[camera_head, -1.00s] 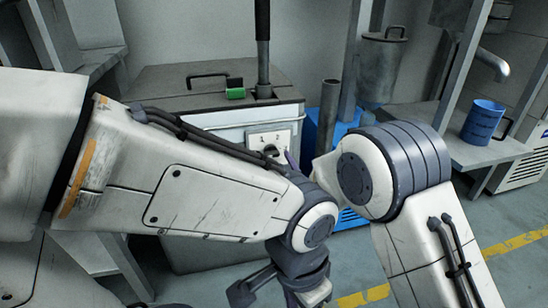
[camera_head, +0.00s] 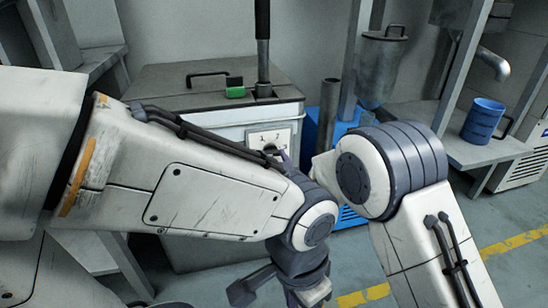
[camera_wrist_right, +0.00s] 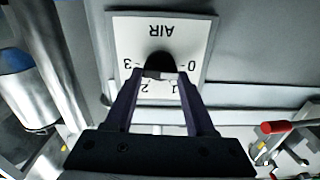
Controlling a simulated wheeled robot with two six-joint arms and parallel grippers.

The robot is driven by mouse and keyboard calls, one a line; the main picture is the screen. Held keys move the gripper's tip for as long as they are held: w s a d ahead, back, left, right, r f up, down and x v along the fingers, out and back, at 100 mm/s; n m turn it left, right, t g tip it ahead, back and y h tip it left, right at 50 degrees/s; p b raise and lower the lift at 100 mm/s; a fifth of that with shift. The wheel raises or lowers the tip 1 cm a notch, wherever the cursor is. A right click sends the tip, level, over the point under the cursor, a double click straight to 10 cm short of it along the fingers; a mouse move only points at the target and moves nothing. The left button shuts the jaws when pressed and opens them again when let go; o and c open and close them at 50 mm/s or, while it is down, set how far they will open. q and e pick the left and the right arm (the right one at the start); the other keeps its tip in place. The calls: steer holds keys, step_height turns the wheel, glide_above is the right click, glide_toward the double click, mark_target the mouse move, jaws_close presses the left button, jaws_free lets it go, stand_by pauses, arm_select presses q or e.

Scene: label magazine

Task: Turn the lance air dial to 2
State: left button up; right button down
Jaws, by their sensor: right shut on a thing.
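The lance air dial is a black knob (camera_wrist_right: 160,63) on a white plate (camera_wrist_right: 190,40) marked AIR and 0 to 3, upside down in the right wrist view. My right gripper (camera_wrist_right: 160,77) is shut on the knob, one finger on each side. A pale mark shows at the knob's lower edge, towards the side with 1 and 2; I cannot tell its exact setting. In the head view the plate (camera_head: 282,134) is on the cabinet front, and the right fingertips (camera_head: 284,155) show only partly at the knob. My left arm's wrist hangs low in the middle; its jaw state is unclear.
A blue cup (camera_head: 483,122) is on the right shelf. My left arm covers much of the cabinet front.

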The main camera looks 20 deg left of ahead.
steer(key=m, duration=0.6)
steer(key=shift+d+f+m+b, duration=0.1)
steer(key=shift+m+b, duration=0.2)
steer(key=shift+b, duration=0.1)
steer(key=m+b, duration=0.1)
steer(key=m, duration=0.4)
steer(key=shift+w+f, duration=0.1)
steer(key=m+b, duration=0.1)
steer(key=m, duration=0.4)
steer(key=shift+d+f+m, duration=0.1)
steer(key=shift+f+m, duration=0.05)
steer(key=shift+m, duration=0.25)
steer(key=m+b, duration=0.2)
steer(key=m, duration=0.3)
steer(key=shift+m, duration=0.3)
steer(key=shift+f, duration=0.1)
steer(key=shift+c, duration=1.2)
jaws_free()
